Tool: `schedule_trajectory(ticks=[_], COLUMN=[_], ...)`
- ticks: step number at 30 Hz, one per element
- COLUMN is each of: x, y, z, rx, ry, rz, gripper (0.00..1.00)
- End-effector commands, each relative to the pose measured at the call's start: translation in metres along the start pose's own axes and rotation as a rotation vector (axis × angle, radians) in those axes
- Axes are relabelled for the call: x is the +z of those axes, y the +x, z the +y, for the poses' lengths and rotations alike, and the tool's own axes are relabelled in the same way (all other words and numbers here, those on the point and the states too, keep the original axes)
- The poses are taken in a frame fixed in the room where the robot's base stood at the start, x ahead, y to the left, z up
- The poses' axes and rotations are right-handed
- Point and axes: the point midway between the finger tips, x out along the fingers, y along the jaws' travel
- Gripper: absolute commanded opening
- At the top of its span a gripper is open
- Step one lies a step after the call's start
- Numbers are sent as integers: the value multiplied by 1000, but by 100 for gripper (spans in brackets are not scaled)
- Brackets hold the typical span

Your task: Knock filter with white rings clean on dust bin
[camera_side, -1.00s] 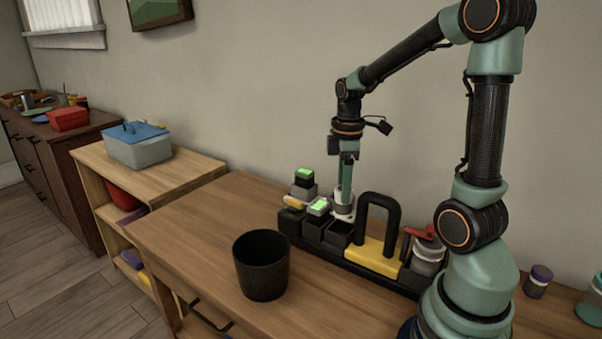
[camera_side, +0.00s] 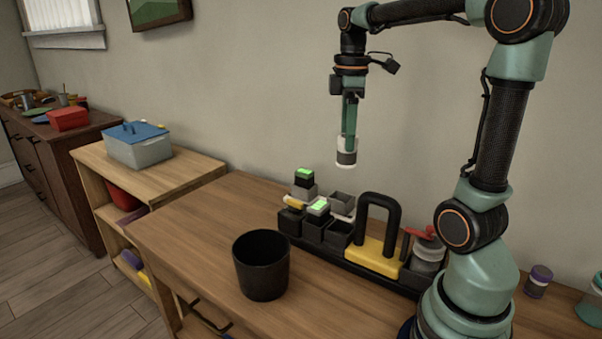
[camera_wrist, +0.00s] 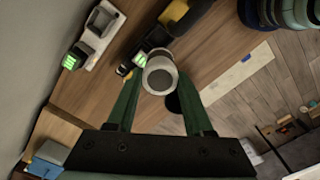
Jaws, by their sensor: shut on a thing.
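My gripper (camera_side: 349,135) is shut on the filter with white rings (camera_side: 346,152), a short cylinder with white ends and a grey middle. It hangs upright in the air above the black caddy (camera_side: 340,260). In the wrist view the filter (camera_wrist: 160,74) shows end-on between the two green fingers (camera_wrist: 158,98). The dust bin, a black open-topped bin (camera_side: 261,268), stands on the table to the left and in front of the caddy. In the wrist view the filter and a finger partly hide the bin (camera_wrist: 174,103).
Clear tabletop (camera_side: 190,235) lies left of the bin.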

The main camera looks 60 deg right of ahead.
Motion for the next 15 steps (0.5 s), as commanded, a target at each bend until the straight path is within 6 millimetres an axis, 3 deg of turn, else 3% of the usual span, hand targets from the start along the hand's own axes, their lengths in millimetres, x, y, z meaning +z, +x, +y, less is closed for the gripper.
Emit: schedule_trajectory(ticks=[8,15], x=[-12,-74], y=[5,27], z=[-5,-42], rx=[-2,-3], ry=[-52,-355], rz=[-1,-2], gripper=[0,0])
